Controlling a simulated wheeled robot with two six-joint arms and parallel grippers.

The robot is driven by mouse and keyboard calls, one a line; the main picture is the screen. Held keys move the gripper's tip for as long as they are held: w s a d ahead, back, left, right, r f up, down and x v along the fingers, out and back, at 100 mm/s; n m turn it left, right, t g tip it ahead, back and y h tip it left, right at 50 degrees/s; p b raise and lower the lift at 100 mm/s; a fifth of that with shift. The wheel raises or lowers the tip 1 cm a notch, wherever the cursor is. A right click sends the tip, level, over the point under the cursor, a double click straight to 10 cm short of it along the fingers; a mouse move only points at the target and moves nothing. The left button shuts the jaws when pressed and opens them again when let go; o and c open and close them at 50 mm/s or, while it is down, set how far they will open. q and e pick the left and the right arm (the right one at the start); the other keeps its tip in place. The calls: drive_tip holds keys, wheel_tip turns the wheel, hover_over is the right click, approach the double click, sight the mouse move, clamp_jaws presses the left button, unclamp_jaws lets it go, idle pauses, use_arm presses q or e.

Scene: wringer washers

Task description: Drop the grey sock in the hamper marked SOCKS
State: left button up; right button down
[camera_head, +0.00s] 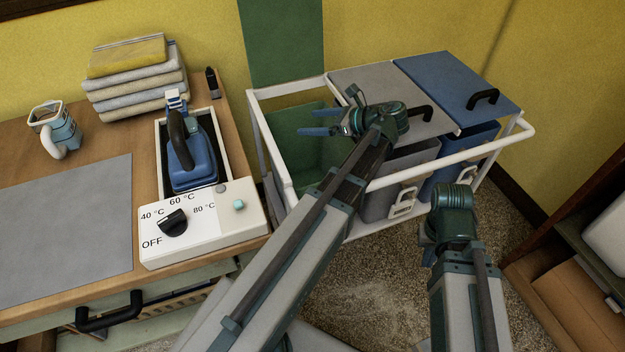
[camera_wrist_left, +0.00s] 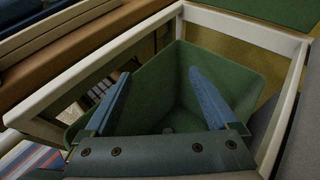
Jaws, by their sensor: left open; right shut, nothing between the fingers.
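No grey sock shows in either view. Three hampers stand in a white-framed cart: an open green one (camera_head: 300,150), a grey one (camera_head: 378,190) under a grey lid, and a blue one (camera_head: 450,150) under a blue lid. The grey hamper's tag (camera_head: 403,203) is too small to read surely, and I cannot tell which is marked SOCKS. My left gripper (camera_head: 318,132) is open and empty over the green hamper; its fingers (camera_wrist_left: 157,100) are spread above that hamper (camera_wrist_left: 168,72), which looks empty. My right gripper (camera_head: 455,205) is shut beside the cart's front, its fingers mostly hidden.
The cart's white rail (camera_head: 440,165) runs below my left wrist. A shelf unit stands at right.

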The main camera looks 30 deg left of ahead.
use_arm(q)
drive_tip(key=p+v, duration=0.3)
drive_tip(key=v, duration=0.7)
drive_tip(key=shift+d, duration=0.35)
drive_tip(key=shift+r, duration=0.15)
